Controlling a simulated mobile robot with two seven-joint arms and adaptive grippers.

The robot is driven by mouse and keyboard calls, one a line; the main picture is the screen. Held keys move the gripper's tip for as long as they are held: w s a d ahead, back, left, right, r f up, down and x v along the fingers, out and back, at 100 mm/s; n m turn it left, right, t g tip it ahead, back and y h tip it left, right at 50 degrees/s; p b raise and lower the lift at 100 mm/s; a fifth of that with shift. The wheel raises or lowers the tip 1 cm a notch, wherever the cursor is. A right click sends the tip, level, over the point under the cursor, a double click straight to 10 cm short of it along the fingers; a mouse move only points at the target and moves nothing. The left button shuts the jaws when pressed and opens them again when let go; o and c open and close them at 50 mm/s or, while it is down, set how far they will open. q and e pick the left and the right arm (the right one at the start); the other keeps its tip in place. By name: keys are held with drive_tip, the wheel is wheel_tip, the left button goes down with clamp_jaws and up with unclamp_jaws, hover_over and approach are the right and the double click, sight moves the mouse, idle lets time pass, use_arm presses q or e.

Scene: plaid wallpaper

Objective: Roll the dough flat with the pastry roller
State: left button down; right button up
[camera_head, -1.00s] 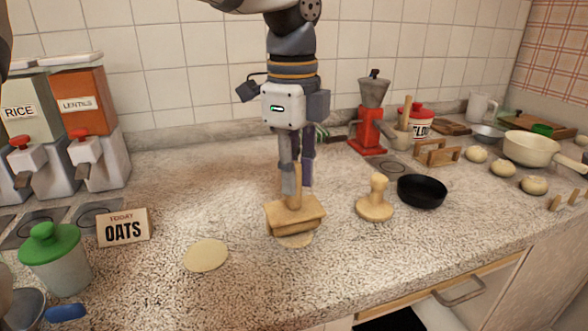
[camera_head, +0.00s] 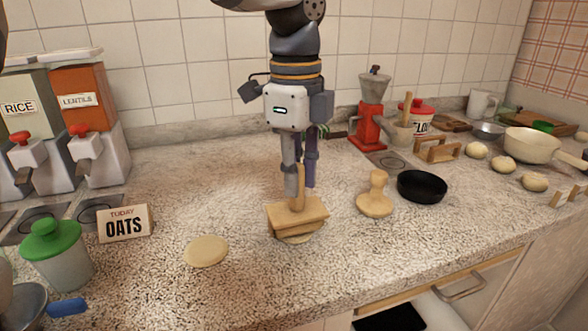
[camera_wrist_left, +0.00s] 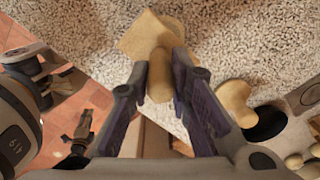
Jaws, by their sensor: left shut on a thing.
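The pastry roller is a wooden tool (camera_head: 297,215) with an upright handle and a broad block-like head. My left gripper (camera_head: 300,180) is shut on its handle from above. The left wrist view shows the handle (camera_wrist_left: 160,75) between the two fingers. The head rests over a pale dough piece (camera_head: 296,239), which shows only as a rim at the front edge; the rest is hidden. A flat round dough disc (camera_head: 206,250) lies apart to the left on the counter.
A wooden knobbed press (camera_head: 375,198) and a black pan (camera_head: 422,187) stand close to the right. An OATS sign (camera_head: 124,224) and green-lidded jar (camera_head: 55,255) stand left. Dough balls (camera_head: 503,165) lie far right. The speckled counter in front is clear.

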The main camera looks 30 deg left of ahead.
use_arm(q)
drive_tip(key=shift+w+a, duration=0.6)
drive_tip(key=shift+a, duration=0.2)
drive_tip(key=shift+s+d, duration=0.35)
drive_tip(key=shift+d, duration=0.05)
drive_tip(key=shift+s+d, duration=0.3)
drive_tip(key=shift+d, duration=0.15)
drive_tip(key=shift+r, duration=3.6)
